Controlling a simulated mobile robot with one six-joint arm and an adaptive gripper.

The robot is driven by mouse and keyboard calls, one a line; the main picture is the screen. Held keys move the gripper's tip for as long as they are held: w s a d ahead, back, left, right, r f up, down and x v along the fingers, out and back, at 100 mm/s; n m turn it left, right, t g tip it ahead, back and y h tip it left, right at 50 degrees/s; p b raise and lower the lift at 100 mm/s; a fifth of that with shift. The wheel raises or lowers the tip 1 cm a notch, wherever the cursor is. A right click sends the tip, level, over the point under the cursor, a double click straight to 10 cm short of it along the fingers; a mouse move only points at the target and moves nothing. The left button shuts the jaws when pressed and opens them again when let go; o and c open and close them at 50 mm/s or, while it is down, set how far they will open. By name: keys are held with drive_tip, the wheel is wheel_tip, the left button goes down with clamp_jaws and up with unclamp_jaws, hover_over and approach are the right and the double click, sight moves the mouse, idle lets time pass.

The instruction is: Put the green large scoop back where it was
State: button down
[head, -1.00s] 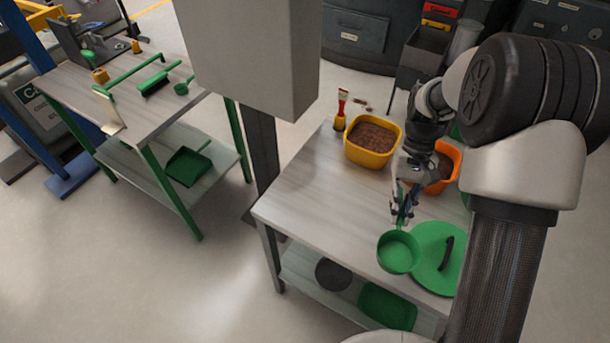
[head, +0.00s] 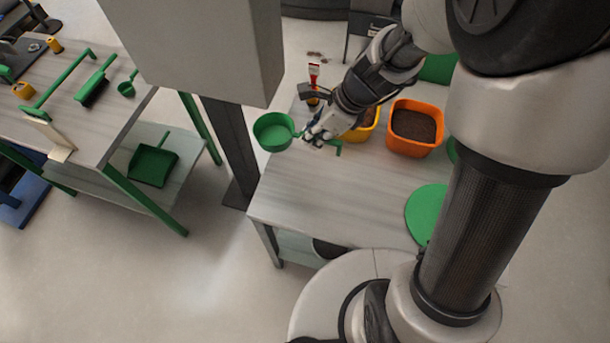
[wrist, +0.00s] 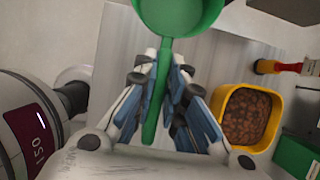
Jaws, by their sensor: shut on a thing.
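The large green scoop (head: 273,132) is held by its handle in my gripper (head: 318,135), out over the far left edge of the right table. In the wrist view the green handle (wrist: 156,100) runs between the blue-padded fingers (wrist: 160,85), which are shut on it. The scoop's round bowl (wrist: 180,14) shows at the top of that view, partly cut off by the frame edge. The bowl looks empty in the head view.
A grey column stands left. The left table (head: 95,125) holds green tools, including a small scoop (head: 126,88).

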wheel_tip(320, 180, down, 19)
drive_tip(key=b, duration=0.9)
drive_tip(key=shift+r+b, duration=0.1)
drive_tip(key=shift+b, duration=0.2)
drive_tip(key=shift+f, duration=0.25)
drive_tip(key=c, duration=1.7)
unclamp_jaws()
drive_tip(key=shift+r, duration=0.1)
drive_tip(key=shift+o, duration=0.2)
